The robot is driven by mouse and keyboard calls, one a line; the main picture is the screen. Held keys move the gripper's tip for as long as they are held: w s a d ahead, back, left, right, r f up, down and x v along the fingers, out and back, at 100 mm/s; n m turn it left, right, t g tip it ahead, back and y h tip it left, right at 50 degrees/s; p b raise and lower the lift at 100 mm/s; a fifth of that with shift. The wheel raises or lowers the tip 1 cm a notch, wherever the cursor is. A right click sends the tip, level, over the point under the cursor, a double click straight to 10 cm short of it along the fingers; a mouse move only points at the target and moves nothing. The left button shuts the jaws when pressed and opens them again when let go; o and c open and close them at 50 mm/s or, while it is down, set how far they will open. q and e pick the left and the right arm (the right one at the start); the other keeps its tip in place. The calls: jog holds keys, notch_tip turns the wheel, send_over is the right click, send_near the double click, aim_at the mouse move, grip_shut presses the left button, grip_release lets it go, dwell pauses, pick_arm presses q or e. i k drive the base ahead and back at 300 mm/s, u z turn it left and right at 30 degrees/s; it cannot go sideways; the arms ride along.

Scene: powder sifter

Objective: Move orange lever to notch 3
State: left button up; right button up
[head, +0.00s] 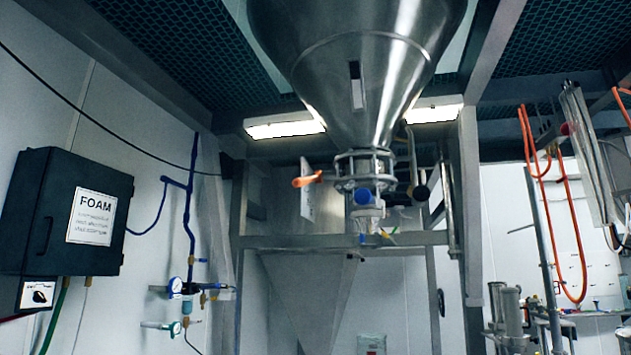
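The orange lever (307,180) sticks out to the left of the valve (364,168) under the large steel hopper (352,65). It lies nearly level, its end tipped slightly down to the left. A pale upright plate (307,203) stands at the lever. The notches are too small to make out, so I cannot tell which one the lever is in. Neither of my grippers shows in the head view.
A steel frame (345,240) surrounds the hopper outlet. A black FOAM box (66,212) hangs on the left wall, with blue pipes (190,225) beside it. Orange hoses (560,210) hang at the right, above metal cylinders (508,315).

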aim_at(298, 183)
jog(key=z, duration=0.45)
jog(key=i, duration=0.95)
jog(key=u, duration=0.2)
